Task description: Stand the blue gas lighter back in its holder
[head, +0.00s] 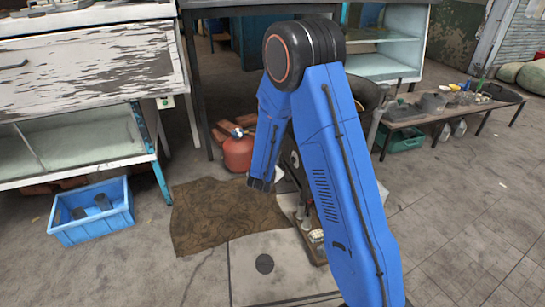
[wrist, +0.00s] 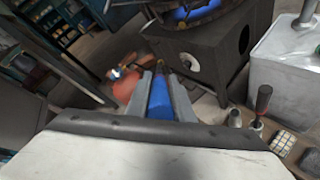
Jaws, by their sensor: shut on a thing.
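In the wrist view my gripper (wrist: 161,82) is shut on the blue gas lighter (wrist: 160,98). The lighter lies lengthwise between the two grey fingers, its narrow tip pointing away from the camera. In the head view my blue arm covers the middle, and I cannot make out the lighter there. I cannot tell for sure which thing is the holder. A small grey cup-like thing (wrist: 235,118) stands right of my gripper in the wrist view, apart from the lighter, beside a red-handled tool (wrist: 262,102).
A dark metal stove (wrist: 205,65) with a round hole stands just beyond my gripper. A red gas cylinder (head: 238,153) stands behind. A white block-like container (wrist: 285,85) is at right. A blue crate (head: 93,212) sits on the floor left of a brown mat (head: 215,215).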

